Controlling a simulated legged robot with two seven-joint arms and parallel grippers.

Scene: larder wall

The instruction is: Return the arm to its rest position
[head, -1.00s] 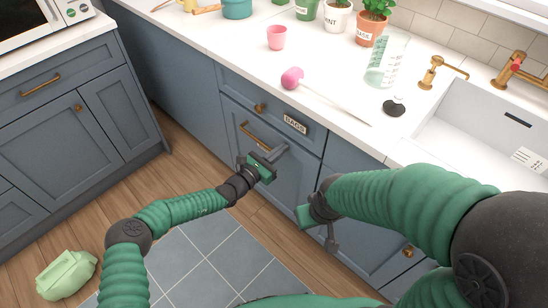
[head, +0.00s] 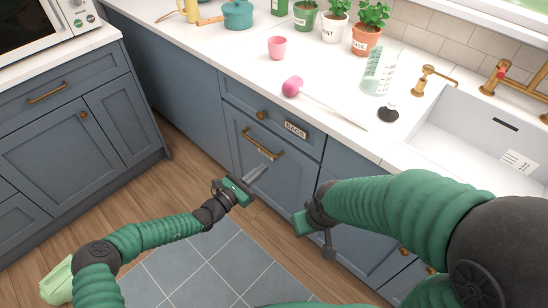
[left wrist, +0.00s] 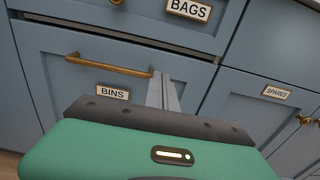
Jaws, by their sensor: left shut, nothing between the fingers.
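My left arm comes in from the left in the head view, bent low over the floor. Its gripper (head: 256,175) is shut and empty, in front of the blue cabinet front below the brass handle (head: 262,142). In the left wrist view the closed fingers (left wrist: 164,93) point at the front labelled BINS (left wrist: 112,92), just right of its brass handle (left wrist: 108,65). Whether the fingertips touch the front is unclear. My right arm reaches across the lower right of the head view, its gripper (head: 328,243) pointing down beside the cabinets; its finger opening cannot be made out.
A drawer labelled BAGS (head: 295,130) is closed. A pale green bag-like object (head: 55,283) lies on the floor at left.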

